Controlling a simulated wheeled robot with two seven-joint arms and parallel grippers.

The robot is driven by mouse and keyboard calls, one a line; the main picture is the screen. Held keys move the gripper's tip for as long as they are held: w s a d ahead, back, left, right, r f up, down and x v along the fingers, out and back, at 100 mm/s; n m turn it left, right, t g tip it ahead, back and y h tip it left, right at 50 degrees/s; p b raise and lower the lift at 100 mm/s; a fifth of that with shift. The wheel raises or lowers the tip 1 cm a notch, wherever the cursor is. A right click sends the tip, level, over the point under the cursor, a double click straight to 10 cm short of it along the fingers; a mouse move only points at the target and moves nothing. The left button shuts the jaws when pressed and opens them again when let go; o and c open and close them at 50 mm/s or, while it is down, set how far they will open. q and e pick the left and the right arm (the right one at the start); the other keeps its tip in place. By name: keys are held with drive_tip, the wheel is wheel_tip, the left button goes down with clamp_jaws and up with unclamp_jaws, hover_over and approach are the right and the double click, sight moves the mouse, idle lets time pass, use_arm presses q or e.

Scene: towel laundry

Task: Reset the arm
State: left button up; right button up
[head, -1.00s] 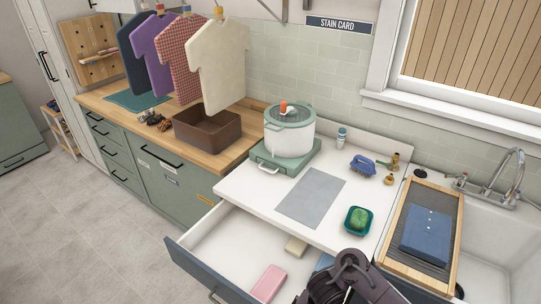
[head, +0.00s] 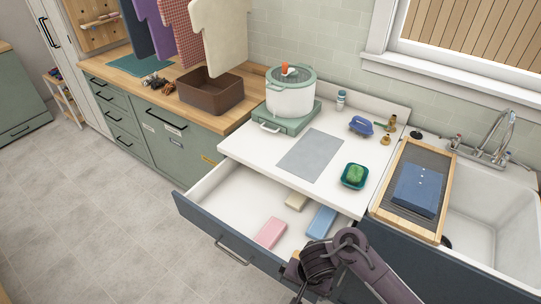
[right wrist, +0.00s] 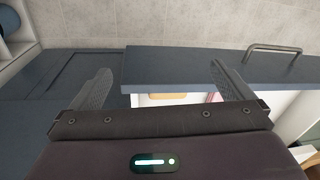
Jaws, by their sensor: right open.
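My right arm rises from the bottom of the head view, with the right gripper (right wrist: 163,85) seen clearly in the right wrist view. Its two dark fingers are spread apart with nothing between them. They are near the dark blue front of the open drawer (head: 225,232), whose bar handle shows at the right of the wrist view. In the head view the fingers are mostly hidden behind my arm or too small to make out. My left gripper is in neither view.
The drawer holds a pink block (head: 270,233), a cream block (head: 296,201) and a blue block (head: 321,222).

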wheel_tip(320, 180, up, 8)
drive_tip(key=n+t, duration=0.3)
drive_tip(key=n, duration=0.1)
drive_tip(key=s+d+r+n, duration=0.3)
drive_tip(key=s+d+r, duration=0.5)
drive_tip(key=d, duration=0.3)
wheel_tip(320, 180, down, 38)
drive_tip(key=s+r+g+b, duration=0.1)
drive_tip(key=s+g+b, duration=0.1)
drive_tip(key=b, duration=0.6)
use_arm(q)
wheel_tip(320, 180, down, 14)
drive_tip(key=b, duration=0.5)
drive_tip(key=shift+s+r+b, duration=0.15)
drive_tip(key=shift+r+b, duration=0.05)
drive_tip(key=shift+b, duration=0.1)
use_arm(e)
drive_tip(key=s+d+f, duration=0.2)
drive_tip(key=s+f, duration=0.8)
drive_tip(key=f, duration=0.2)
drive_tip(key=s+d+f+g+h, duration=0.1)
drive_tip(key=s+f, duration=0.9)
drive_tip(key=f, duration=0.3)
drive_tip(key=shift+d, duration=0.35)
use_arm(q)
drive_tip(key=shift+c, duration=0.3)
